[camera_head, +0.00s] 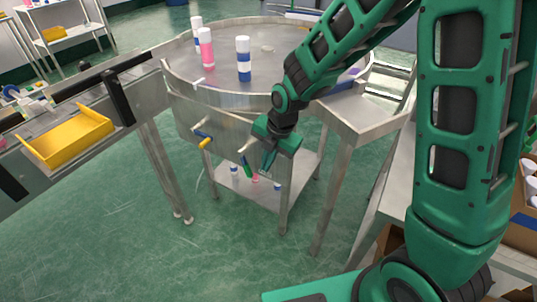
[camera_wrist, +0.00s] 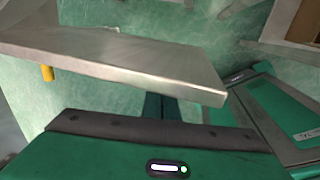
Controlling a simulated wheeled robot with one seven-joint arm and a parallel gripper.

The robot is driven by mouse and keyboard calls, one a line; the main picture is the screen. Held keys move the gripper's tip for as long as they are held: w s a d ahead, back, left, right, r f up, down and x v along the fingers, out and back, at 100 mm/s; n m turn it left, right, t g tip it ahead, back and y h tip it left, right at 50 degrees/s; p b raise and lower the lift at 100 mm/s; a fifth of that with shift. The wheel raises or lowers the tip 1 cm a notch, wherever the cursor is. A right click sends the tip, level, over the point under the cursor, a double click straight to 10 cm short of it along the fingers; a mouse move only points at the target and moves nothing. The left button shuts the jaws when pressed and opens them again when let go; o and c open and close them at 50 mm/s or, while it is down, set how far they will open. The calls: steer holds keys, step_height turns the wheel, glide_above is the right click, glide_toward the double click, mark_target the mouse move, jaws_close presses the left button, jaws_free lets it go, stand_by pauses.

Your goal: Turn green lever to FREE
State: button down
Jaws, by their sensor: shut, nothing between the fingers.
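My gripper (camera_head: 268,160) is shut and empty in the head view, pointing down in front of the round steel table's apron. Its fingers also show in the wrist view (camera_wrist: 152,107), partly behind the gripper body and close to a steel edge. A pale lever stem (camera_head: 243,149) sticks out of the apron just left of my gripper. No FREE marking can be read.
Another fitting with a blue-and-yellow handle (camera_head: 204,142) sits farther left on the apron; a yellow piece (camera_wrist: 46,73) shows in the wrist view. Pink and blue-white cans (camera_head: 244,60) stand on the round table (camera_head: 222,82). A steel side table (camera_head: 365,115) is right.

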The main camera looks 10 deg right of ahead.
mark_target(250, 171)
steer(key=shift+w+a+f, duration=0.8)
steer(key=shift+a+f, duration=0.05)
steer(key=shift+f, duration=0.2)
steer(key=shift+w+a+f, duration=0.75)
steer(key=shift+a+f, duration=0.05)
steer(key=shift+f, duration=0.25)
steer(key=shift+w+a+f, duration=0.5)
steer(key=shift+a+f, duration=0.05)
steer(key=shift+f, duration=0.25)
